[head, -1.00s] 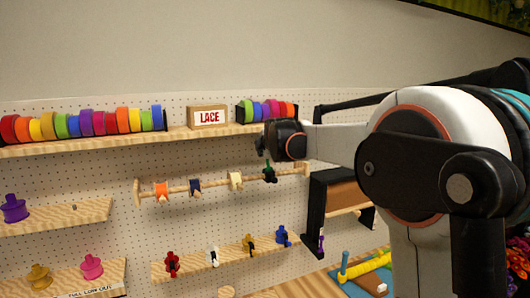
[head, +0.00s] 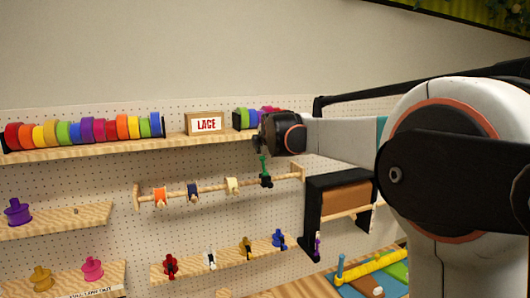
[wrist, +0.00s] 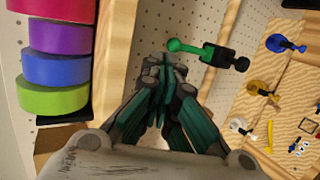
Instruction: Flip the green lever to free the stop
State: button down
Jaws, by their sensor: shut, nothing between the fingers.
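The green lever (head: 264,167) stands up from a black stop (head: 266,181) near the right end of the wooden rod. In the wrist view the green lever (wrist: 188,47) points left from the black stop (wrist: 230,59), its rounded tip near my fingertips. My gripper (head: 259,142) is just above the lever, in front of the upper shelf's right part. In the wrist view my gripper (wrist: 165,62) has its fingers together with nothing between them. A small gap shows between the fingertips and the lever's tip; I cannot tell the depth between them.
The rod (head: 212,184) carries orange, navy and cream pieces left of the stop. The upper shelf (head: 90,148) holds coloured rolls and a LACE sign (head: 206,123). Colourful rolls (wrist: 54,68) sit close left of my gripper. A lower shelf (head: 225,257) holds several small pieces.

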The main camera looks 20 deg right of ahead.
jog(key=r+b+v, duration=0.1)
jog(key=v, duration=0.7)
jog(key=shift+a+b, duration=0.15)
jog(key=shift+b, duration=0.15)
jog(key=shift+s+r, duration=0.1)
jog(key=shift+r, duration=0.05)
jog(key=s+a+f+m+g+b, duration=0.1)
jog(key=s+a+f+m+b, duration=0.2)
jog(key=s+f+b, duration=0.7)
jog(key=s+a+f+m+g+y+b, duration=0.1)
jog(key=s+a+f+m+b, duration=0.3)
jog(key=s+f, duration=1.2)
jog(key=s+a+f+m+g+y+b, duration=0.1)
jog(key=s+f+m+b, duration=0.9)
jog(key=f, duration=2.4)
jog(key=s+a+g+b, duration=0.2)
jog(key=s+b, duration=0.1)
jog(key=b, duration=0.5)
jog(key=shift+a+f, duration=0.2)
jog(key=shift+f, duration=0.05)
